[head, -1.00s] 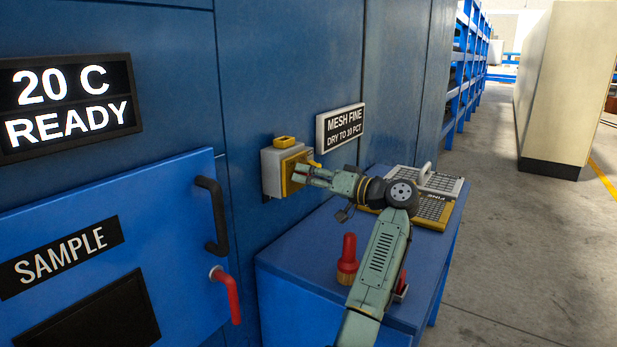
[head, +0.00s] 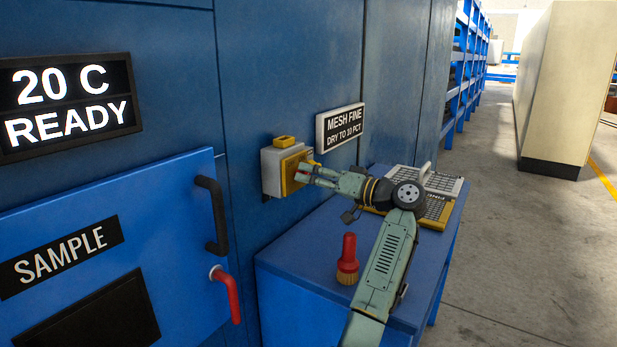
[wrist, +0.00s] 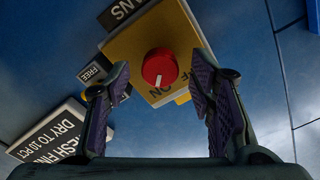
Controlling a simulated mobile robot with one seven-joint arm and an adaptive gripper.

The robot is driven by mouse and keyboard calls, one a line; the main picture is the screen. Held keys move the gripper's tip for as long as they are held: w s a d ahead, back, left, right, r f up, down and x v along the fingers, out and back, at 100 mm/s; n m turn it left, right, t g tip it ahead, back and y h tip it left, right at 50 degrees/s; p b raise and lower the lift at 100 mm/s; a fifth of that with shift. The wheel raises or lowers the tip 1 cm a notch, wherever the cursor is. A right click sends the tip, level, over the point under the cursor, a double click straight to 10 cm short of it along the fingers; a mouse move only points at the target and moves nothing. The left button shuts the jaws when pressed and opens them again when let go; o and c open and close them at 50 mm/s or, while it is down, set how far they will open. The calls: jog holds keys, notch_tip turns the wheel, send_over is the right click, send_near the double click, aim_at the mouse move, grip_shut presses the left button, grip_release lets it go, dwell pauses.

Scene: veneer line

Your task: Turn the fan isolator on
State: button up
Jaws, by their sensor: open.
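The fan isolator (head: 281,170) is a grey wall box with a yellow front plate, on the blue panel. In the wrist view its red round knob (wrist: 160,67) sits on the yellow plate (wrist: 128,48). The knob's white mark points to the bottom of the picture, towards the lettering ON; part of the OFF lettering shows to its right. My gripper (head: 307,173) is just in front of the plate. In the wrist view its two fingers (wrist: 160,80) are open, apart, one left and one right of the knob, with nothing held.
A mesh sign (head: 340,127) is right of the isolator. Below, a blue bench (head: 305,268) carries a red-handled brush (head: 348,258) and mesh trays (head: 437,205). A sample door with a black handle (head: 213,215) and red lever (head: 228,294) is left. Open floor lies right.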

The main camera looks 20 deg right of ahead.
jog(key=v, duration=1)
jog(key=shift+s+d, duration=0.2)
